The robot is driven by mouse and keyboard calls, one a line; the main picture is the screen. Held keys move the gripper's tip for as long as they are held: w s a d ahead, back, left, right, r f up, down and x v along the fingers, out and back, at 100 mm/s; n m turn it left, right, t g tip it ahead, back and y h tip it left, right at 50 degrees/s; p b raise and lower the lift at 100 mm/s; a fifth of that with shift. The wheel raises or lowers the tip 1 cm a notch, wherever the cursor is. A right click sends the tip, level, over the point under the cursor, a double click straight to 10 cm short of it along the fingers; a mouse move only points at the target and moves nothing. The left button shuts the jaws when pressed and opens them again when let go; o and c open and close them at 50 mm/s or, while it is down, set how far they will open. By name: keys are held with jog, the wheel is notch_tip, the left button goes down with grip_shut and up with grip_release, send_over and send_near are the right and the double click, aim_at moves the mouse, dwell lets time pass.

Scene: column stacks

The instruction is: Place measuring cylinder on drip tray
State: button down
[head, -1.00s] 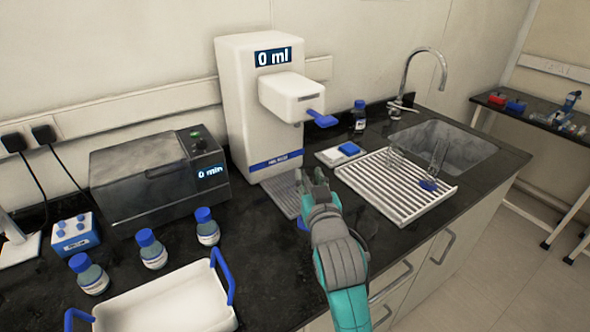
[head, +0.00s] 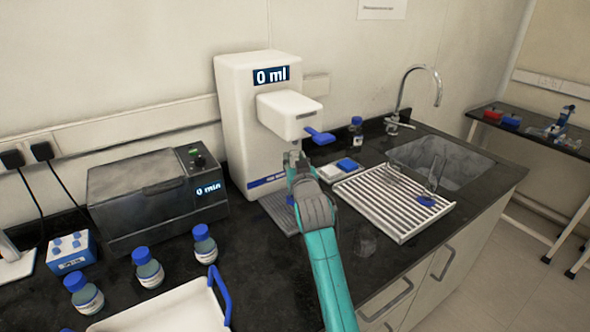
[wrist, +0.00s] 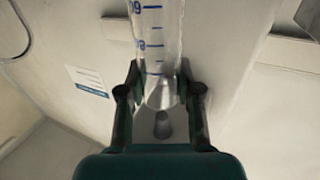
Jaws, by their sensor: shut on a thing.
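The measuring cylinder (wrist: 160,45) is clear with blue graduations in the wrist view, and my gripper is shut on it. In the head view my gripper (head: 294,160) is in front of the dispenser, close below its spout. The cylinder is mostly hidden there behind my gripper and arm. A bit of blue (head: 290,201), probably its base, shows beside my arm over the drip tray. The grey slatted drip tray (head: 277,210) lies at the dispenser's foot, partly covered by my arm. I cannot tell whether the cylinder touches it.
The white dispenser (head: 240,120) reads 0 ml and has a blue lever (head: 320,136). A white drying rack (head: 385,212) holds another cylinder (head: 434,175). A clear glass vessel (head: 366,240) stands right of my arm. Several blue-capped bottles and a white tray (head: 175,310) are at left.

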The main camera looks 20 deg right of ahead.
jog(key=shift+f, duration=1.6)
jog(key=c, duration=0.8)
grip_release()
jog(key=shift+s, duration=0.1)
jog(key=s, duration=0.8)
jog(key=s+a, duration=0.1)
jog(key=s, duration=0.3)
